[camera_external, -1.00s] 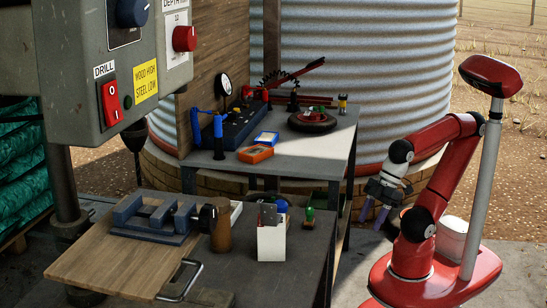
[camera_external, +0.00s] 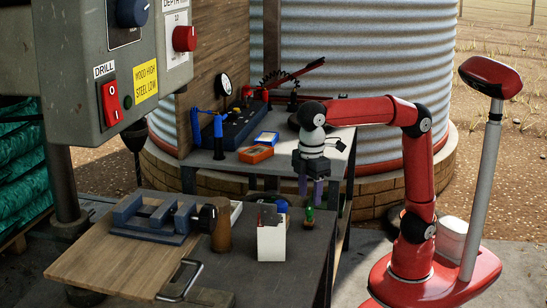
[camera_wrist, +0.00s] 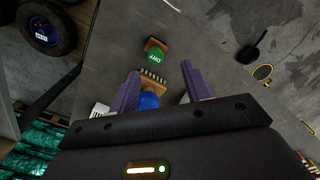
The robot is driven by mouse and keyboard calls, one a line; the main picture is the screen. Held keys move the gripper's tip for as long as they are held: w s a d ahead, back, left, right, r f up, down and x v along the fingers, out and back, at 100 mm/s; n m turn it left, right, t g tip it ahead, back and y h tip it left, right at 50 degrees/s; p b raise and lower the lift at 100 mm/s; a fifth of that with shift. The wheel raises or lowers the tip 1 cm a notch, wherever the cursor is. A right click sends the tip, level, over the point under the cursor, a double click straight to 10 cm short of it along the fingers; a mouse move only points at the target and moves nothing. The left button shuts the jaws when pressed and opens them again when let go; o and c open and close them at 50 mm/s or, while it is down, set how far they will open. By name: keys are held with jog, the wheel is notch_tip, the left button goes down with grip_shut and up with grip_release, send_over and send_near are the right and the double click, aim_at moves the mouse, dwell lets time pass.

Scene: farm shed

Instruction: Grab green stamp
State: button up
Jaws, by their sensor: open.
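The green stamp (camera_external: 309,217) stands on the dark workbench, right of a white box. In the wrist view the green stamp (camera_wrist: 156,56) shows a round green top with white lettering and a brown base. My gripper (camera_external: 311,189) points down just above it, with purple fingers apart and nothing held. In the wrist view the stamp lies a little beyond the fingertips of my gripper (camera_wrist: 160,70). A blue-topped object (camera_wrist: 149,101) shows nearer, between the fingers in the picture; it is also on the bench (camera_external: 282,206).
The white box (camera_external: 271,243) stands close by on the left. A brown cylinder (camera_external: 221,232), a blue vise (camera_external: 160,218) and a wooden board (camera_external: 120,258) are farther left. Behind is a grey table (camera_external: 228,165) with an orange device (camera_external: 255,154). The bench's right edge is near the stamp.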

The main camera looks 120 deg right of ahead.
aim_at(310, 208)
jog(key=f, duration=0.4)
jog(key=f+b, duration=0.1)
jog(key=f, duration=0.1)
jog(key=shift+s+d+f, duration=0.3)
jog(key=c, duration=0.7)
